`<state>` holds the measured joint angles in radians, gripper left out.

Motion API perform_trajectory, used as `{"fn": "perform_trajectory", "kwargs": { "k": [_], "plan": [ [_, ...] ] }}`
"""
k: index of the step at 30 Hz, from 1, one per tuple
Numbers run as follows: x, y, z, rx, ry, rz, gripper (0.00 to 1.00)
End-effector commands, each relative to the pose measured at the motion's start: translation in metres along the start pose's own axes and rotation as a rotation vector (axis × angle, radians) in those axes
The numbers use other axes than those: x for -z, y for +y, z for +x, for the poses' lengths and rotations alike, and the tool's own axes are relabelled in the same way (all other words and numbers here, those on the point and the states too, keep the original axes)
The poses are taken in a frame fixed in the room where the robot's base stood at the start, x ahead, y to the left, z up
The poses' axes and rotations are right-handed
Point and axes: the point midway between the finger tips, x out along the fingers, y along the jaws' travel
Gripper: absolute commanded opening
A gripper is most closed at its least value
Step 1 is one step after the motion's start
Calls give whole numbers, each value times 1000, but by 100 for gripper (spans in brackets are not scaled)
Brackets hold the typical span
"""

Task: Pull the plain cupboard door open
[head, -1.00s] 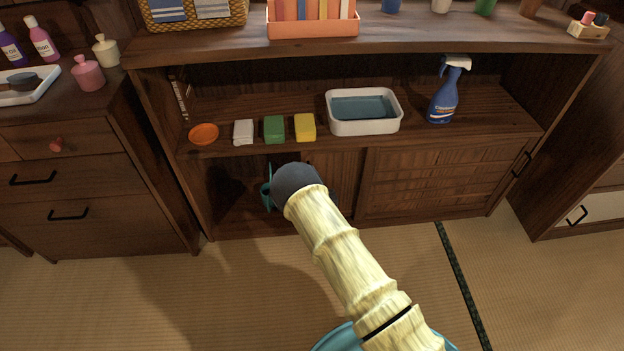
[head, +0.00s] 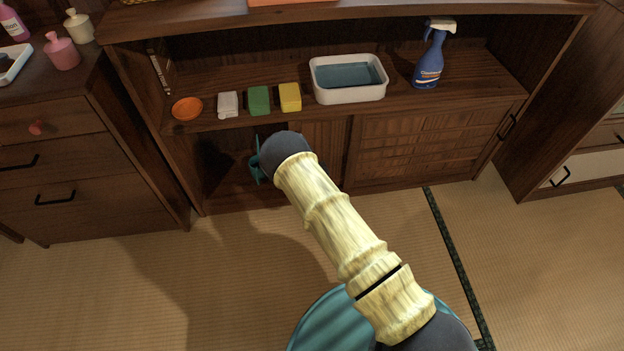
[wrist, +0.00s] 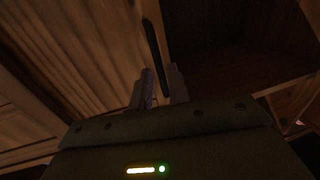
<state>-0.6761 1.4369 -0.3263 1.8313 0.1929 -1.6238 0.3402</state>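The plain cupboard door (head: 326,140) is in the low cupboard in the head view, left of the latticed door (head: 430,140). A dark open gap (head: 222,165) shows to its left. In the wrist view the plain door (wrist: 85,50) fills the left, with dark cupboard inside (wrist: 235,45) to the right. A dark upright handle (wrist: 152,45) stands at the door's edge. Its lower end runs between the fingers of my gripper (wrist: 160,90), which look closed on it. In the head view my arm hides most of the gripper and the handle.
Above the doors, a shelf holds an orange dish (head: 187,108), white, green and yellow blocks, a white basin (head: 348,92) and a blue spray bottle (head: 431,60). Drawer units stand left (head: 90,170) and right (head: 590,150). The tatami floor (head: 130,290) in front is clear.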

Motion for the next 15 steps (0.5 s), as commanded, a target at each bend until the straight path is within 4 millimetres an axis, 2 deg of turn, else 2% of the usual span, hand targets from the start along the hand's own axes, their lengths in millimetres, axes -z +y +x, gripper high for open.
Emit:
{"fn": "perform_trajectory", "kwargs": {
  "k": [15],
  "plan": [
    [2, 1, -96, -1, -6, 0, 18]
  ]
}}
